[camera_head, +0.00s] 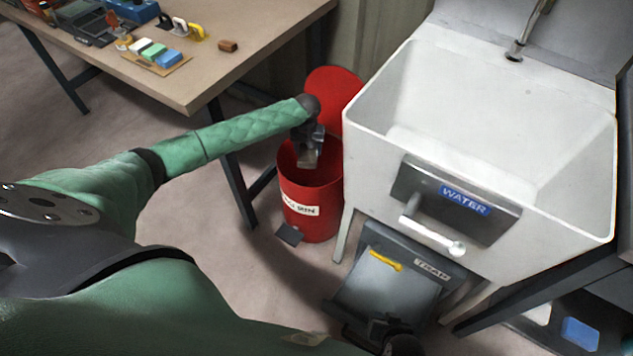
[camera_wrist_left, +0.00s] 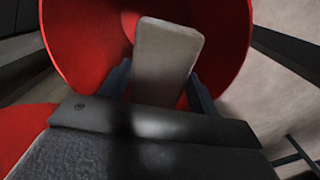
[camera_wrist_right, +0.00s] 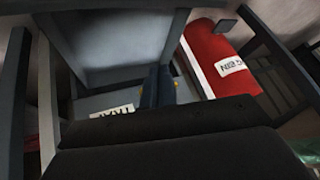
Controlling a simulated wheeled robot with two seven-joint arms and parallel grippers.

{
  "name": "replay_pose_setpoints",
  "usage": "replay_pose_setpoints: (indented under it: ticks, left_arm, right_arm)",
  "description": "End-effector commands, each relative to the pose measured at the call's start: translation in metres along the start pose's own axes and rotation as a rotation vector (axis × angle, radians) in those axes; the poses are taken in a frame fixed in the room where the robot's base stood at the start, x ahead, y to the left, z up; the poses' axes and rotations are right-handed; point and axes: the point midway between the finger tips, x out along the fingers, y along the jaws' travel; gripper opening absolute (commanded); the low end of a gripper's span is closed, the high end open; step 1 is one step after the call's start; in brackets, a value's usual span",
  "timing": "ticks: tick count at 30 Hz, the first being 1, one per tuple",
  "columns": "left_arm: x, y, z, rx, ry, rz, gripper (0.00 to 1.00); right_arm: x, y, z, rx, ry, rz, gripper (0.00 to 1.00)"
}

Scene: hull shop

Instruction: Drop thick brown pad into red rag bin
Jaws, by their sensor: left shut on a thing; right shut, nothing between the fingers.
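The red rag bin (camera_head: 312,212) stands on the floor between the table and the sink, with its round red lid (camera_head: 335,88) tipped open behind it. My left gripper (camera_head: 309,143) is at the bin's open mouth, pointing down. It is shut on a thick, pale brown pad (camera_wrist_left: 167,62), which hangs below the fingers over the red inside of the bin (camera_wrist_left: 88,45). My right gripper (camera_wrist_right: 158,88) is shut and empty, low in front of the grey tray under the sink. The bin also shows in the right wrist view (camera_wrist_right: 213,52).
The white sink (camera_head: 375,120) with a WATER label stands right of the bin. The wooden table (camera_head: 200,75) at the upper left holds sponges, a small brown block (camera_head: 228,46) and tools. A dark flat piece (camera_head: 289,235) is at the bin's foot.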

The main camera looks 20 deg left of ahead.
Motion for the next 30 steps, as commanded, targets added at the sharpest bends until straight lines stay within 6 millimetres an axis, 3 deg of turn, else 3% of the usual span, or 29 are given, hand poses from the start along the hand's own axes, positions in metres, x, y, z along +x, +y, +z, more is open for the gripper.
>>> replay_pose_setpoints:
  ticks: [7, 19, 20, 23, 30]
  left_arm:
    - [0.005, 0.001, 0.001, 0.000, 0.000, 0.000, 0.36]
    - [0.005, 0.002, 0.002, 0.000, 0.000, 0.000, 0.36]
    - [0.005, 0.002, 0.002, 0.000, 0.000, 0.000, 0.67]
    - [0.005, 0.002, 0.002, 0.000, 0.000, 0.000, 0.87]
    - [0.006, 0.001, 0.002, 0.000, 0.000, 0.000, 0.87]
  right_arm:
    - [0.015, 0.004, 0.011, 0.001, 0.015, 0.003, 0.00]
    - [0.017, 0.003, 0.013, 0.002, 0.021, 0.002, 0.00]
    - [0.017, 0.003, 0.013, 0.002, 0.021, 0.002, 0.00]
    - [0.017, 0.003, 0.013, 0.002, 0.020, 0.002, 0.00]
    - [0.017, 0.003, 0.013, 0.002, 0.020, 0.002, 0.00]
